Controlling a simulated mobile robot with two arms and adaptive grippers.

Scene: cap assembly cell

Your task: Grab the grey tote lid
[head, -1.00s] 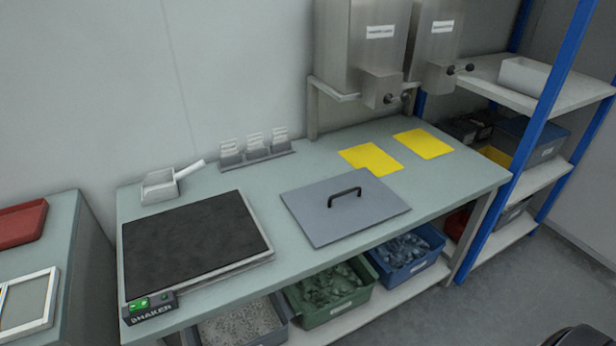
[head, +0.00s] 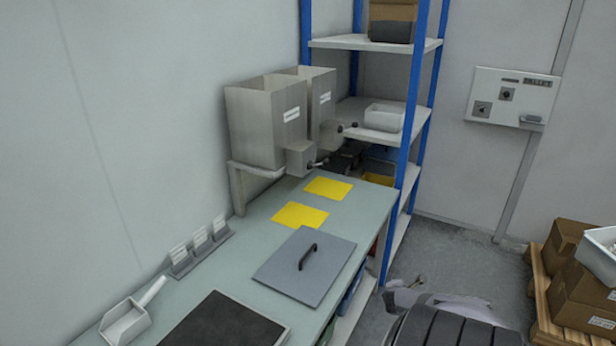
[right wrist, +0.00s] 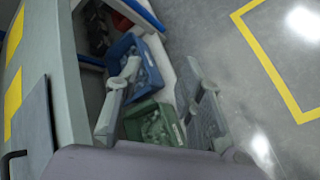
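The grey tote lid (head: 312,266) lies flat on the pale green workbench (head: 243,262), close to its front edge. Its black bar handle (head: 308,257) stands up from the middle. Part of the lid (right wrist: 40,122) also shows at the left of the right wrist view, with a bit of its handle at the picture's edge. My right gripper (right wrist: 162,70) is open and empty, with its fingers spread beyond the bench's front edge, over the view of the lower bins. It is apart from the lid. My left gripper is not in view.
Two yellow mats (head: 300,215) lie behind the lid, below steel dispensers (head: 265,125). A dark shaker plate (head: 225,322), a scoop (head: 128,320) and a card rack (head: 200,248) are nearer. A blue-post shelf (head: 405,150) stands at the bench's far end. Boxes on a pallet (head: 545,285) stand right.

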